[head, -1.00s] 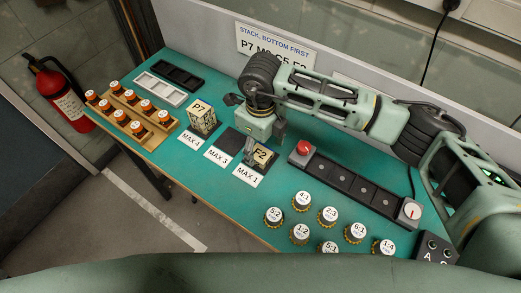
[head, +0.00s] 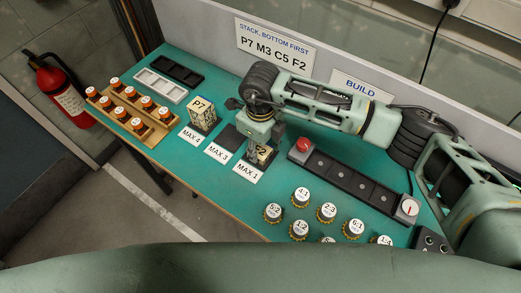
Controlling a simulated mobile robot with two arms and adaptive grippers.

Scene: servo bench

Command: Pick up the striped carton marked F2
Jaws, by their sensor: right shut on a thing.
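The carton marked F2 (head: 266,152) is at the dark pad with the MAX 1 label (head: 248,173). Its top, with the dark F2 letters, is partly hidden by my right gripper (head: 257,148). The right gripper points down over the carton and is shut on it, with its fingers against the carton's left part. I cannot tell whether the carton is clear of the pad. My left gripper is out of view.
A P7 carton (head: 202,112) stands behind the MAX 4 label. The MAX 3 pad (head: 232,138) between is bare. A black strip with a red button (head: 304,145) lies close on the right. Numbered jars (head: 326,212) stand in front; a wooden rack (head: 130,115) is at left.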

